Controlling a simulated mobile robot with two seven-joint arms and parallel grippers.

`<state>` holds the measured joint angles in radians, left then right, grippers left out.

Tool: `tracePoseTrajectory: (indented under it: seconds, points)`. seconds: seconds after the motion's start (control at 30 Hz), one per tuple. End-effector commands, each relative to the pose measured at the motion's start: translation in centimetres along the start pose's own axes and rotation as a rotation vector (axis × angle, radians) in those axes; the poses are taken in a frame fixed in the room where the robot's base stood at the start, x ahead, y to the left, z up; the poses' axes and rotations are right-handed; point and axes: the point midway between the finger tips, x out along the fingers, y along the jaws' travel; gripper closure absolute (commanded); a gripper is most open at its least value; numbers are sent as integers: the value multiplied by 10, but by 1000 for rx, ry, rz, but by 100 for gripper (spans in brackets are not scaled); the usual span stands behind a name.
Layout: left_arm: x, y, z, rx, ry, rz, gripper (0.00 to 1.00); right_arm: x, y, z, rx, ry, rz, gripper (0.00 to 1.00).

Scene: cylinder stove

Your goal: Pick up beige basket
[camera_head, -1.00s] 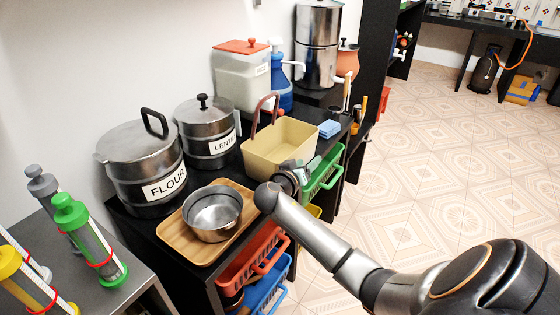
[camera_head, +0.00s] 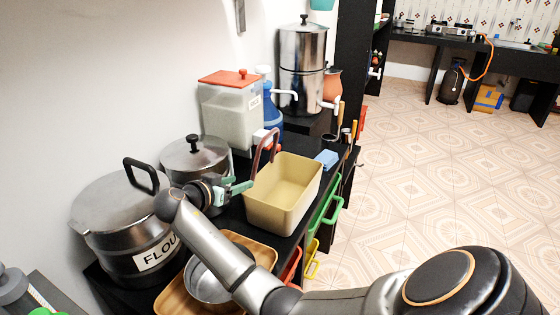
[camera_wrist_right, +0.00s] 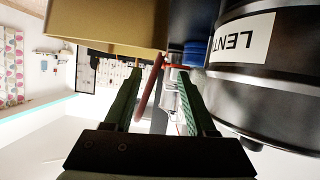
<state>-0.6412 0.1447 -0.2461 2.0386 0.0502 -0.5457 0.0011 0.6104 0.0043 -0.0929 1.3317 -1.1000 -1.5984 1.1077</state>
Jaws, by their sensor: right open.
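The beige basket (camera_head: 283,205) stands upright on the black counter, with its red-brown handle (camera_head: 262,155) rising at its left side. In the right wrist view the basket (camera_wrist_right: 110,22) shows at the top left, and the handle (camera_wrist_right: 148,92) appears between the finger lines. My right gripper (camera_head: 238,184) is open at the basket's left, close to the handle. In the wrist view its fingers (camera_wrist_right: 157,75) are spread with the handle in the gap. I cannot tell whether either finger touches it. My left gripper is not in view.
The lentil pot (camera_head: 190,155) and flour pot (camera_head: 110,205) stand left of my right gripper. A white container with a red lid (camera_head: 230,110) stands behind. A steel bowl (camera_head: 203,285) on a wooden tray (camera_head: 262,250) lies in front. A blue sponge (camera_head: 327,158) lies to the right.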

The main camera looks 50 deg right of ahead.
Motion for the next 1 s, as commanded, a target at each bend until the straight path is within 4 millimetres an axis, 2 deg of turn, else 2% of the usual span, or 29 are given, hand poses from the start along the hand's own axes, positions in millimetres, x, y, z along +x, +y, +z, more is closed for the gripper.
tracePoseTrajectory:
  seconds: [0.1,0.37,0.63,0.77,0.97,1.0]
  points:
    - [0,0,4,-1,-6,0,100,22,0,0,-2,2,1,44]
    - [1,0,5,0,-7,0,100,43,1,-1,-1,1,0,44]
    - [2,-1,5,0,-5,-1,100,81,3,-3,-2,1,0,44]
    - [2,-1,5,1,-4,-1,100,88,3,-2,-2,0,-1,44]
    - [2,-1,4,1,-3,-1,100,88,3,-2,-2,0,-2,44]
    - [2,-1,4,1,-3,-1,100,88,3,-2,-2,0,-2,48]
